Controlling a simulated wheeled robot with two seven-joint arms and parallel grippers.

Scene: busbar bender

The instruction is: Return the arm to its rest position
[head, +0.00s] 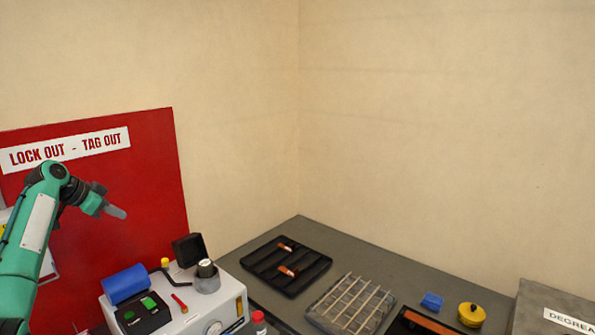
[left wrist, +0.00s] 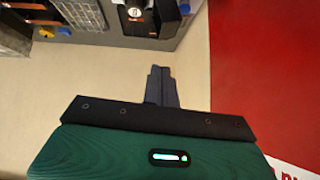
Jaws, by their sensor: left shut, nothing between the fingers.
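My left arm (head: 40,215) is green and comes in from the left in the head view. It is raised in front of the red lock out board (head: 150,160). My left gripper (head: 117,212) points right, with its fingers shut and empty, above the bench and apart from everything on it. In the left wrist view the closed grey fingers of the left gripper (left wrist: 162,85) show beyond the dark mount. My right gripper is not in view.
Below the left gripper stands a white machine (head: 200,300) with a blue cylinder (head: 126,283) on it. A black tray (head: 286,266) with copper-coloured pieces, a wire rack (head: 350,304), a blue block (head: 432,301) and a yellow pot (head: 472,314) are on the grey bench (head: 365,262). Air above is free.

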